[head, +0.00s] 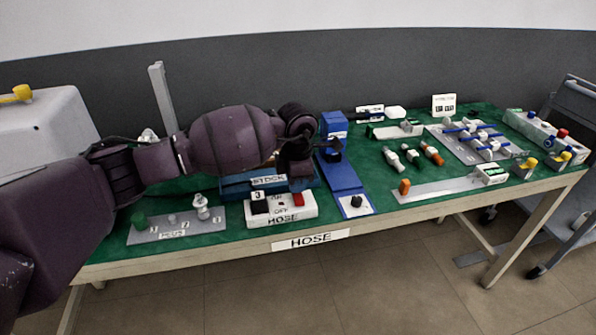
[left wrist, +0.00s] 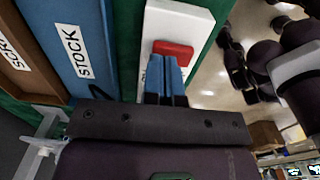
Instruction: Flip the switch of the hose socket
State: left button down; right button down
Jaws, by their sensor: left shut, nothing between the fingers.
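My left gripper (head: 299,178) is over the box, just behind the switch. In the left wrist view its blue fingers (left wrist: 165,76) are shut and empty, with their tips at the edge of the red switch (left wrist: 174,48). I cannot tell whether they touch it. My right gripper is not in view.
A blue STOCK bin (head: 235,187) stands behind the socket. A grey plate with small parts (head: 176,233) lies to the left, a blue stand (head: 346,182) to the right. Several fittings and racks fill the right side of the green table top.

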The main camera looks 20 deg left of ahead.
pick_arm(q)
jog(key=shift+f, duration=0.45)
jog(key=shift+a+f+g, duration=0.1)
jog(key=shift+f+g, duration=0.2)
jog(key=shift+f, duration=0.05)
jog(key=shift+h, duration=0.3)
jog(key=shift+s+d+r+p, duration=0.3)
jog(key=shift+s+d, duration=0.2)
jog(key=shift+s, duration=0.15)
